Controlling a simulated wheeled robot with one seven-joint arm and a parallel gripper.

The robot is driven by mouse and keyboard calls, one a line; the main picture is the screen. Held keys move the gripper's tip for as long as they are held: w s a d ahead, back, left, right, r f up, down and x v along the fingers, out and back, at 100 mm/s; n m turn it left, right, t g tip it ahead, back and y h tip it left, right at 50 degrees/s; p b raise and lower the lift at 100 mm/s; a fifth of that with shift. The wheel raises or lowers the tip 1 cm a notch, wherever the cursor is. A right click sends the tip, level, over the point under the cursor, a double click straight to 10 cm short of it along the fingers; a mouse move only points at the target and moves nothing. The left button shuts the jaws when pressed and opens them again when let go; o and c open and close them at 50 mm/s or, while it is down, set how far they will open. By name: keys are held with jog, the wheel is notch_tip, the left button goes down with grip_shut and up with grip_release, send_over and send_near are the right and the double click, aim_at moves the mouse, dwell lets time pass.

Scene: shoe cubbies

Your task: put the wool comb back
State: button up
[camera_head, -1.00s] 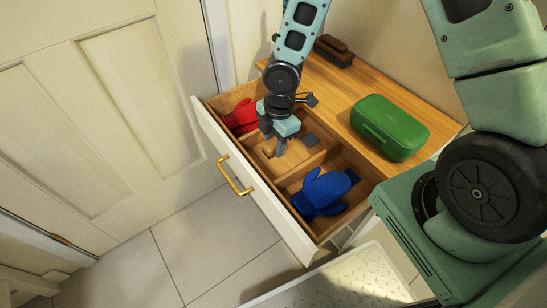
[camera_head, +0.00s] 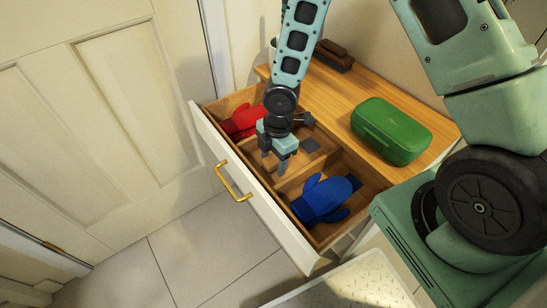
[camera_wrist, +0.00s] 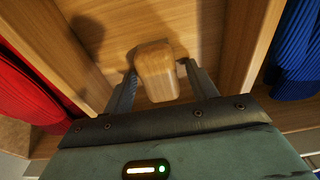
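My gripper (camera_head: 274,166) reaches down into the middle compartment of the pulled-out drawer (camera_head: 262,213). In the wrist view a rounded wooden block (camera_wrist: 155,70) stands between the two fingers; it may be the wool comb's handle, but no teeth show. The fingers are apart, with a gap visible on the block's right side; its left side is close to the other finger. In the head view my gripper hides this piece. A red mitten (camera_head: 243,121) lies in the left compartment and a blue mitten (camera_head: 322,198) in the right one.
A green case (camera_head: 390,130) and a dark brown brush-like object (camera_head: 333,55) sit on the wooden top (camera_head: 318,94). Wooden dividers flank the middle compartment. A brass handle (camera_head: 232,182) is on the drawer front.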

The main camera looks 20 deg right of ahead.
jog(key=shift+r, duration=0.1)
notch_tip(320, 180, up, 11)
jog(key=d+p, duration=0.1)
jog(key=p, duration=0.4)
jog(key=s+a+r+m, duration=0.3)
jog(key=s+r+m, duration=0.3)
jog(key=s+r, duration=0.3)
jog(key=s+a+r+m, duration=0.4)
jog(key=s+r+m, duration=0.2)
jog(key=s+r, duration=0.4)
jog(key=shift+r+m+h, duration=0.15)
jog(key=shift+m+h, duration=0.15)
notch_tip(320, 180, up, 20)
jog(key=p, duration=2)
jog(key=shift+r+p, duration=0.25)
jog(key=shift+p, duration=0.15)
